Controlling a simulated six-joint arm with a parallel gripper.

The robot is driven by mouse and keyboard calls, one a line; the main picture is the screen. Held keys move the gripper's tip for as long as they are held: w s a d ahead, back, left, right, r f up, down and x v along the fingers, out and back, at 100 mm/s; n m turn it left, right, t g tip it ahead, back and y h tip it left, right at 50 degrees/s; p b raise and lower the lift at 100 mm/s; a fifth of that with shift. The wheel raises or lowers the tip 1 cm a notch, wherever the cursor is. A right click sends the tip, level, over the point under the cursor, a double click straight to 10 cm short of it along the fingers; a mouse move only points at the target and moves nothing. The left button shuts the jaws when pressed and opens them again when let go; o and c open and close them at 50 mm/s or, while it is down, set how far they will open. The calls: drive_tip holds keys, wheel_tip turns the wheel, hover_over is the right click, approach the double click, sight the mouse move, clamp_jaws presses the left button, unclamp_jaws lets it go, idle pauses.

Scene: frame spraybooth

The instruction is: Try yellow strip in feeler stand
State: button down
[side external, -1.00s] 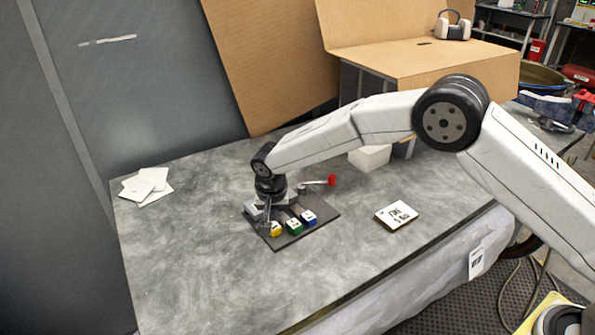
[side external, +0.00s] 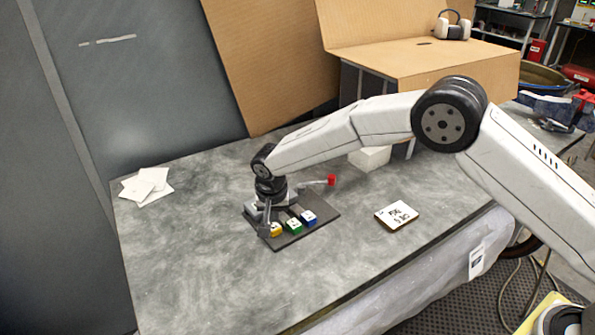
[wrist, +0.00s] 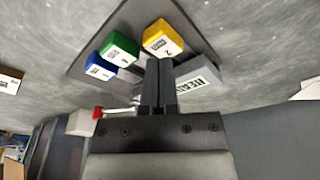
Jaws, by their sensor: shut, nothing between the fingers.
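The yellow strip's labelled end (side external: 276,229) sits on the dark base plate (side external: 322,220), at the left of a row with the green end (side external: 294,225) and the blue end (side external: 309,217). In the wrist view the yellow end (wrist: 160,38) lies just beyond my fingers, beside the green end (wrist: 119,48) and the blue end (wrist: 97,69). My gripper (wrist: 159,62) is shut and empty, pointing down over the plate. The grey block with lettering (wrist: 196,88), likely the feeler stand, is beside the fingers. My fingers hide part of the strips and block.
A lever with a red knob (side external: 331,180) stands behind the plate. A white lettered card (side external: 397,215) lies to the right. White sheets (side external: 147,186) lie at the left, and a white block (side external: 369,157) stands at the back. The front left of the table is clear.

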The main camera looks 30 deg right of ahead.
drive_tip(key=shift+f, duration=0.85)
idle(0.4)
drive_tip(key=shift+s, duration=0.55)
idle(0.9)
drive_tip(key=shift+r, duration=0.25)
wheel_tip(320, 180, up, 7)
drive_tip(key=shift+f, duration=0.2)
idle(1.3)
idle(0.3)
